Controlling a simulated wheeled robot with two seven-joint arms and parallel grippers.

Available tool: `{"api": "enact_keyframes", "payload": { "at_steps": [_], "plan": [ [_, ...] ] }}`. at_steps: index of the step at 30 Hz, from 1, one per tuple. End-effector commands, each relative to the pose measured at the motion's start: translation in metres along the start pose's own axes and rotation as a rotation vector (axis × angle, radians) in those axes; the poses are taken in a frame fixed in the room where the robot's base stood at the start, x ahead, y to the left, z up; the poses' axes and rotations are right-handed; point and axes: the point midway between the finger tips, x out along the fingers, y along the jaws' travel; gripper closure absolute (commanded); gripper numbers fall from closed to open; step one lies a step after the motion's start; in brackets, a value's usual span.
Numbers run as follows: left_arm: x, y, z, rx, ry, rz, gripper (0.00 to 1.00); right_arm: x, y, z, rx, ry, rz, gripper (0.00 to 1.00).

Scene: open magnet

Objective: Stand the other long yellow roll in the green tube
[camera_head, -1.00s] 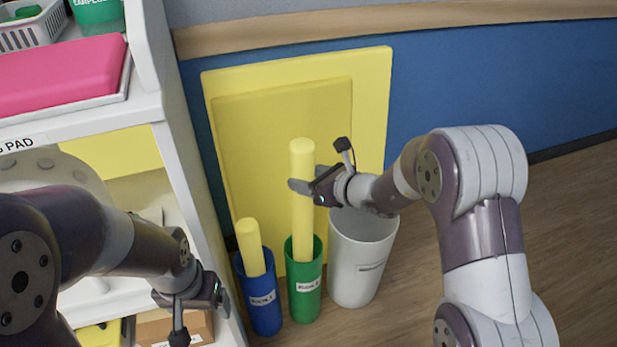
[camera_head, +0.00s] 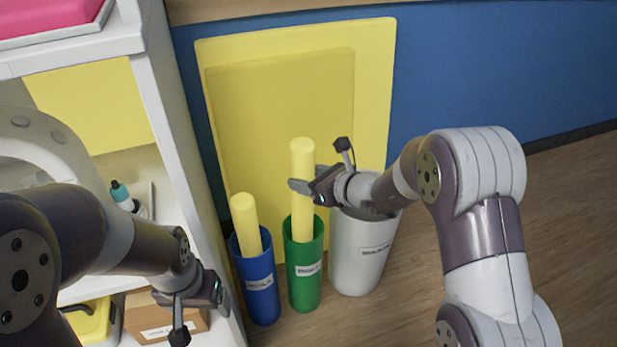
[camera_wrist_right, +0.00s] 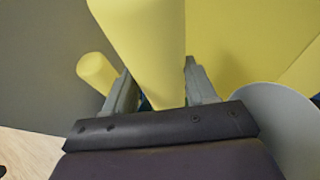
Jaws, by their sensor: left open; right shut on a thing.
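A long yellow roll (camera_head: 302,160) stands upright, its lower part going behind the front rim of the green tube (camera_head: 304,285), so its lower end is hidden. How deep it sits inside cannot be told. My right gripper (camera_head: 316,172) is shut on this roll above the tube; the right wrist view shows the roll (camera_wrist_right: 148,45) between the fingers (camera_wrist_right: 160,88). Another yellow roll (camera_head: 245,215) leans in the blue tube (camera_head: 261,290) to the left. My left gripper (camera_head: 198,312) is open and empty in front of the shelf.
A white bin (camera_head: 358,260) stands right of the green tube, below my right wrist. Large yellow pads (camera_head: 375,90) lean on the blue wall behind. A white shelf unit (camera_head: 185,170) stands at the left, with a cardboard box (camera_head: 165,318) low inside. The wooden floor at right is clear.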

Motion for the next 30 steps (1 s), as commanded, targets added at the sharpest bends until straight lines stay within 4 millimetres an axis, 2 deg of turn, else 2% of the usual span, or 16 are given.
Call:
{"api": "enact_keyframes", "payload": {
  "at_steps": [6, 7, 9, 10, 17, 20, 23, 30],
  "plan": [
    [0.000, 0.000, 0.000, 0.000, 0.000, 0.000, 0.19, 0.000, 0.000, 0.001, 0.000, -0.001, 0.000, 0.76],
    [0.000, 0.000, 0.000, 0.000, 0.000, 0.000, 0.19, 0.000, 0.000, 0.001, 0.000, -0.001, 0.000, 0.41],
    [0.000, 0.000, 0.000, 0.000, 0.000, 0.000, 0.19, 0.000, 0.000, 0.001, 0.000, -0.001, 0.000, 0.18],
    [0.000, 0.000, 0.000, 0.000, 0.000, 0.000, 0.19, 0.000, 0.000, 0.001, 0.000, -0.001, 0.000, 0.14],
    [0.000, 0.000, 0.000, 0.000, 0.000, 0.000, 0.19, 0.000, 0.000, 0.000, 0.000, 0.000, 0.000, 0.14],
    [-0.004, 0.000, -0.001, 0.000, 0.000, 0.000, 0.19, -0.006, 0.000, 0.002, 0.001, 0.000, -0.001, 0.14],
    [-0.013, 0.000, -0.002, 0.000, 0.000, 0.000, 0.19, -0.026, -0.001, 0.004, 0.002, 0.001, -0.003, 0.14],
    [-0.038, 0.000, -0.005, 0.000, 0.000, 0.000, 0.19, -0.092, -0.001, 0.005, 0.002, 0.001, -0.004, 0.14]
  ]
}}
